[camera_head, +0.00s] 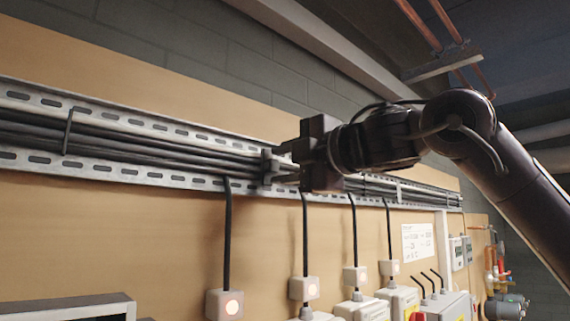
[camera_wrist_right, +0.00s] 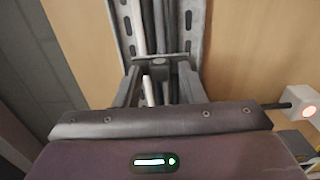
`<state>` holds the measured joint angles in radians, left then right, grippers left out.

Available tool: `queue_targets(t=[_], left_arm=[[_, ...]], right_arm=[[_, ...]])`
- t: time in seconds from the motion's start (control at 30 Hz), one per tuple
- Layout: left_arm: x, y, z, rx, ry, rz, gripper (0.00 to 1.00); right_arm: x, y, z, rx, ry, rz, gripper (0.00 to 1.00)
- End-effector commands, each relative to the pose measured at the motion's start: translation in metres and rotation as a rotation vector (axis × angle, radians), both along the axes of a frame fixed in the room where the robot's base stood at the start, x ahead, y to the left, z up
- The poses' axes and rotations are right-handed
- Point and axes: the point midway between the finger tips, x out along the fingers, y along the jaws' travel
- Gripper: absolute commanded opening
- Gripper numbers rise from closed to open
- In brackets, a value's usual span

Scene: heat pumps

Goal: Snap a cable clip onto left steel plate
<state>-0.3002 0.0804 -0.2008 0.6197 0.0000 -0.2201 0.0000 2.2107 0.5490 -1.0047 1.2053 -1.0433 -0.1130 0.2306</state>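A long perforated steel plate (camera_head: 105,170) runs along the wooden wall panel, with black cables (camera_head: 130,145) lying along it between its slotted edges. It also shows in the right wrist view (camera_wrist_right: 196,30). A grey cable clip (camera_head: 268,166) is across the cables at my right gripper (camera_head: 283,164). In the right wrist view the clip (camera_wrist_right: 160,69) spans between the fingertips, which appear to touch its two sides. I cannot tell whether it is seated on the plate. A thin dark clip (camera_head: 68,131) crosses the cables farther left. My left gripper is not in view.
Black cables drop from the plate to white boxes with lit faces (camera_head: 224,304). Meters and grey boxes (camera_head: 440,305) stand at the lower right. A dark-topped unit (camera_head: 70,308) is at the lower left. Copper pipes (camera_head: 420,25) run overhead.

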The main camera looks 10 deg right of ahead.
Motion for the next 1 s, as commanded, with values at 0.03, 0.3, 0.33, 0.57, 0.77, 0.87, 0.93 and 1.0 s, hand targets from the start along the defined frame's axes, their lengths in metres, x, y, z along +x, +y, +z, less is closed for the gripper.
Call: queue_targets(t=[0.03,0.3,0.33,0.57,0.77,0.87,0.93,1.0], left_arm=[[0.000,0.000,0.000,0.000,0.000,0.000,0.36],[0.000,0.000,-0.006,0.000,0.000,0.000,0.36],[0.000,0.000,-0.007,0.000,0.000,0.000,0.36],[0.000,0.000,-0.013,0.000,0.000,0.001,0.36],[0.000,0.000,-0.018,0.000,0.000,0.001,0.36],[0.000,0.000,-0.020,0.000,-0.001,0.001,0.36],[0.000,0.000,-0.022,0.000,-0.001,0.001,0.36],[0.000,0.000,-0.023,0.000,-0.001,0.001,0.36]], right_arm=[[0.000,0.000,0.000,0.000,0.000,0.000,0.36],[-0.009,-0.007,-0.001,0.000,-0.001,-0.001,0.36],[-0.011,-0.008,-0.001,0.001,-0.001,0.000,0.36],[-0.027,-0.018,0.000,0.000,-0.002,0.000,0.36],[-0.040,-0.027,-0.001,0.001,-0.002,-0.001,0.36],[-0.047,-0.031,-0.001,0.001,-0.002,0.000,0.36],[-0.052,-0.034,0.000,0.001,-0.002,0.000,0.36],[-0.056,-0.038,0.000,0.001,-0.001,-0.001,0.36]])
